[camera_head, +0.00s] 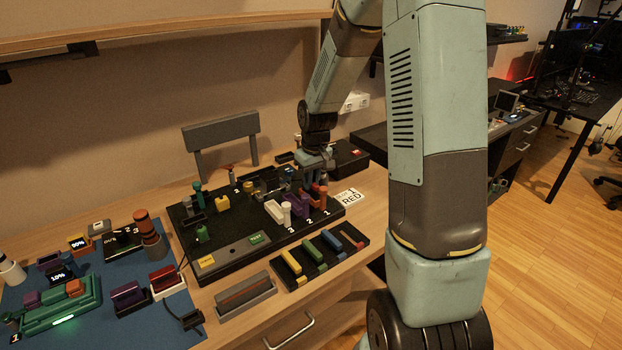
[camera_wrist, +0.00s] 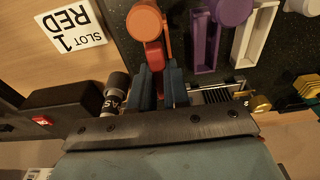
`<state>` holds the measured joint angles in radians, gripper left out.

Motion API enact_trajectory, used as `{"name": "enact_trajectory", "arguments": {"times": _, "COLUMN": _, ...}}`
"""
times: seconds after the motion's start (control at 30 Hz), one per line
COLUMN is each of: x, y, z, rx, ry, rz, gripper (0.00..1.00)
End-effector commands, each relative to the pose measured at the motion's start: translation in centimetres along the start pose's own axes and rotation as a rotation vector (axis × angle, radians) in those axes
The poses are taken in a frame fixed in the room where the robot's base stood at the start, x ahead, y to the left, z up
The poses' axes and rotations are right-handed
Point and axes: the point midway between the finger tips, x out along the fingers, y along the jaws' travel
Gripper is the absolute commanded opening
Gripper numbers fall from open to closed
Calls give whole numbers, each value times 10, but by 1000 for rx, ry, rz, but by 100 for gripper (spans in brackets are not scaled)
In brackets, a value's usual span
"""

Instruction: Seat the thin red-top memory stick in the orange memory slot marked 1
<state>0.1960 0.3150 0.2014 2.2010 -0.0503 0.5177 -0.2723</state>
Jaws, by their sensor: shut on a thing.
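My gripper (camera_head: 309,187) is over the right end of the black board, at the orange slot (camera_head: 321,197) marked 1. In the wrist view my gripper (camera_wrist: 160,88) has its dark blue fingers close together around a narrow red piece (camera_wrist: 153,56), which looks like the red-top memory stick. The orange slot (camera_wrist: 167,35) runs up from there, with a round orange knob (camera_wrist: 146,19) beside it. The fingers hide the lower part of the stick and much of the slot, so I cannot tell how deep the stick sits.
The purple slot (camera_wrist: 204,50) and white slot (camera_wrist: 242,40) lie beside the orange one. A dark cylinder (camera_wrist: 117,88) stands close to my fingers. A stick tray (camera_head: 318,274) lies in front of the board, with yellow, green, blue and red strips. A "SLOT 1 RED" card (camera_head: 349,198) is at right.

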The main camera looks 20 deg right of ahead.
Motion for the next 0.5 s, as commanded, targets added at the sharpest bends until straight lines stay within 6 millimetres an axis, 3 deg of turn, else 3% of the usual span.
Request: {"name": "enact_trajectory", "arguments": {"times": 0.5, "x": 10, "y": 0, "z": 1, "rx": -1, "ry": 0, "rz": 0, "gripper": 0}}
